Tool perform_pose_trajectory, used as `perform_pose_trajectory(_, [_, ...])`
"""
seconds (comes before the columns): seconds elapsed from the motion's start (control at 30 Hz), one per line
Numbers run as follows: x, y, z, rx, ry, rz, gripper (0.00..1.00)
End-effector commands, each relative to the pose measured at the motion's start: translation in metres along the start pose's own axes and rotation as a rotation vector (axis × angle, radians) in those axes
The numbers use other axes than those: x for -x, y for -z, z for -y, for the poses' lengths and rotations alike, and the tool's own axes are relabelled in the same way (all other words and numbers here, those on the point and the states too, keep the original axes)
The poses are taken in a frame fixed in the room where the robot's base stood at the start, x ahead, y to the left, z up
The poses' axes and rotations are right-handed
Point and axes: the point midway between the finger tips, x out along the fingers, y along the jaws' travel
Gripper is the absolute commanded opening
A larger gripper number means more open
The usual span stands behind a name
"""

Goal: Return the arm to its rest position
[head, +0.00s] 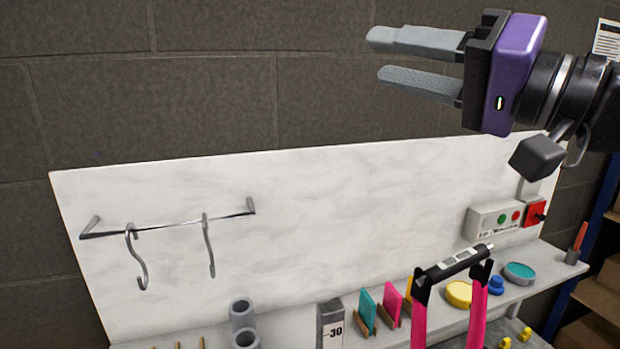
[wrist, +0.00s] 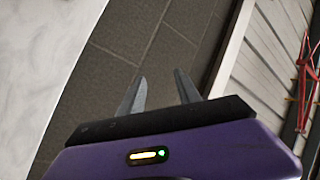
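My gripper (head: 385,56) is raised at the upper right of the head view, high above the shelf and in front of the grey block wall. Its two grey fingers point left and stand apart with nothing between them. In the wrist view my gripper (wrist: 160,90) also shows its fingers spread and empty, with the wall behind them. The purple gripper body carries a small lit indicator.
A white marbled panel (head: 330,230) holds a rail (head: 170,228) with two hooks. A pink-and-black frame (head: 475,300) stands in front. The air left of my gripper is clear.

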Motion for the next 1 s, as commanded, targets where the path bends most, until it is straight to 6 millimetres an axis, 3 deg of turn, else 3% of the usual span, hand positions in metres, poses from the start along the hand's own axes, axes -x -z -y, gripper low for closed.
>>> perform_pose_trajectory(0.23, [0.031,0.018,-0.033,0.116,0.098,-0.319,0.4])
perform_pose_trajectory(0.47, [0.073,0.011,-0.079,0.219,0.044,-0.579,0.4])
perform_pose_trajectory(0.77, [0.135,-0.039,-0.145,0.352,-0.173,-0.807,0.4])
perform_pose_trajectory(1.0, [0.184,-0.104,-0.186,0.465,-0.4,-0.864,0.4])
